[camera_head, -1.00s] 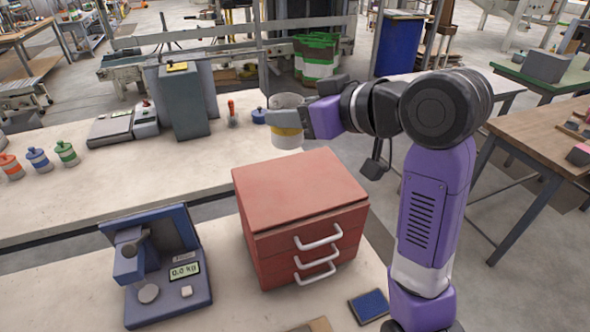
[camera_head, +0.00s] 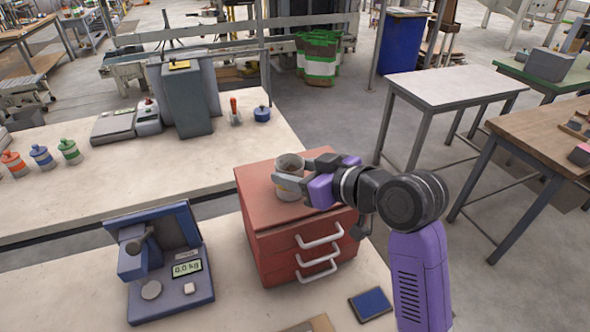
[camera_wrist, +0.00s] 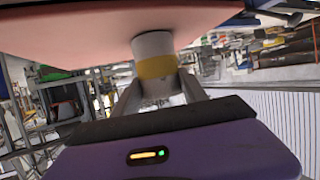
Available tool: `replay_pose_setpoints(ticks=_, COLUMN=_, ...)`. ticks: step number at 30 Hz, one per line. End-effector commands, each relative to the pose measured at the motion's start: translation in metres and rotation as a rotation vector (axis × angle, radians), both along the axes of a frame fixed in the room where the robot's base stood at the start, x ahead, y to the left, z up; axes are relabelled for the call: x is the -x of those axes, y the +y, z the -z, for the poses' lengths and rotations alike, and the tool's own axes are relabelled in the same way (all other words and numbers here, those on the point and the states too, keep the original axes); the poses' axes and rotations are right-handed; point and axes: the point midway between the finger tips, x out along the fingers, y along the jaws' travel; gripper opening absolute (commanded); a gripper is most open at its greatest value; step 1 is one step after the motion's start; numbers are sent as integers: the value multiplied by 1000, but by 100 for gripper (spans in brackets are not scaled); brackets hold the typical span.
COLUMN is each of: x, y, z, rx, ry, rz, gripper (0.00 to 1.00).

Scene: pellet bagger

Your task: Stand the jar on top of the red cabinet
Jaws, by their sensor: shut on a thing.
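The jar (camera_head: 290,164) is an open-topped grey-white cylinder. A yellow band shows on it in the wrist view (camera_wrist: 157,67). My gripper (camera_head: 287,183) is shut on the jar from the right side, with a finger on either side of it. The jar is upright over the top of the red cabinet (camera_head: 257,200). In the wrist view the jar's end is against or very near the reddish cabinet top (camera_wrist: 80,35); I cannot tell if it touches. The cabinet has drawers with white handles on its front.
A blue scale (camera_head: 180,290) stands left of the cabinet, and a dark blue pad (camera_head: 370,304) lies at its front right. On the bench behind are several coloured jars (camera_head: 42,157) and a blue lid-like item (camera_head: 262,114). An empty table (camera_head: 450,87) stands at right.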

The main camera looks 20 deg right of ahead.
Motion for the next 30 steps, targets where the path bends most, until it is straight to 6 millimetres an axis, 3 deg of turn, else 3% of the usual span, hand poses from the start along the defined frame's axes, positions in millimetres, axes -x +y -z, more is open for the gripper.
replay_pose_setpoints(ticks=8, x=0, y=0, z=3, rx=0, ry=-2, rz=0, gripper=0)
replay_pose_setpoints(ticks=9, x=0, y=0, z=2, rx=0, ry=0, rz=0, gripper=58)
replay_pose_setpoints(ticks=11, x=0, y=0, z=2, rx=0, ry=0, rz=0, gripper=70)
replay_pose_setpoints(ticks=23, x=0, y=0, z=-3, rx=0, ry=-1, rz=0, gripper=72)
replay_pose_setpoints(ticks=30, x=31, y=-14, z=-14, rx=2, ry=-4, rz=2, gripper=72)
